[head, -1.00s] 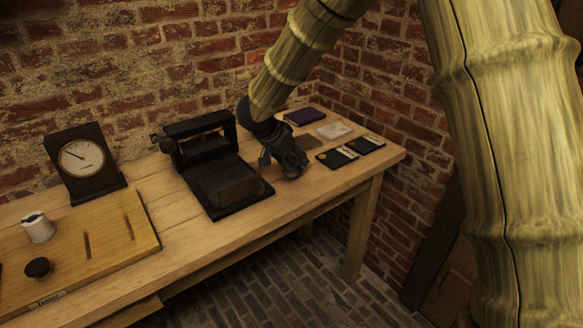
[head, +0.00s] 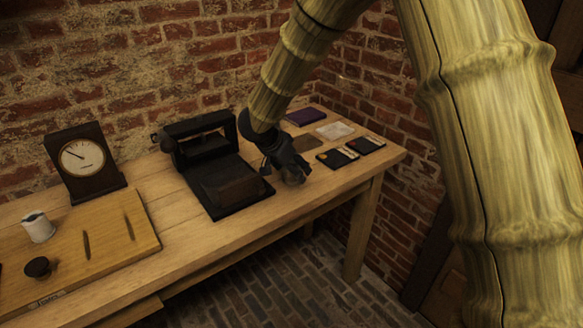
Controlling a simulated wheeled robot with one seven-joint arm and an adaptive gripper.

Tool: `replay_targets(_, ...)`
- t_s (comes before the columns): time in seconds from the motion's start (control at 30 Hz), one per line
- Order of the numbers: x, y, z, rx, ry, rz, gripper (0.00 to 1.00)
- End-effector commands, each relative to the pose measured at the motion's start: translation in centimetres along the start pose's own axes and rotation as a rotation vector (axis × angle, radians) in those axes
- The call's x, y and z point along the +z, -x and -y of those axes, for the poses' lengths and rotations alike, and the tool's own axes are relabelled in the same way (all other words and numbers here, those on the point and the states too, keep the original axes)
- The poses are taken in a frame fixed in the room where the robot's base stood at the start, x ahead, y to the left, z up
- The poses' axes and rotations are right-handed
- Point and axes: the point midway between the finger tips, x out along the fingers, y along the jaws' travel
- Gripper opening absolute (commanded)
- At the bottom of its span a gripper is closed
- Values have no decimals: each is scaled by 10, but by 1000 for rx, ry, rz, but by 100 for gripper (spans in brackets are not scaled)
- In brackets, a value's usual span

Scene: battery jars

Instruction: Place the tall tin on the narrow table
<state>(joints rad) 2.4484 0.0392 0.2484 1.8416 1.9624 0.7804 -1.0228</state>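I see no tall tin that I can make out in the head view. A long, narrow wooden table (head: 222,236) runs along the brick wall; I cannot tell whether it is the narrow table named in the task. My gripper (head: 291,176) is low over its right part, just right of a black press-like device, fingers pointing down. The fingers are small and dark, and a dull rounded shape shows at their tips. I cannot tell if that is a held thing or part of the fingers, nor whether the fingers are open or shut.
The black device (head: 215,178) stands left of my gripper. Flat cards (head: 338,157), a pale sheet (head: 335,130) and a purple book (head: 305,117) lie to the right. A dial gauge (head: 84,163), a white cup (head: 38,228) and a dark knob (head: 38,267) are at left.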

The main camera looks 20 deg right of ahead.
Motion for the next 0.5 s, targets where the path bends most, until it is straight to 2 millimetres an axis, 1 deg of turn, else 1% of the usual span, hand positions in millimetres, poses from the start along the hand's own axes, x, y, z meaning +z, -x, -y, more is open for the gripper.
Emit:
replay_targets(0.17,-2,4,0,-1,-1,-1,74)
replay_targets(0.27,-2,16,0,-1,-1,0,74)
replay_targets(0.5,-2,60,0,-3,-1,0,74)
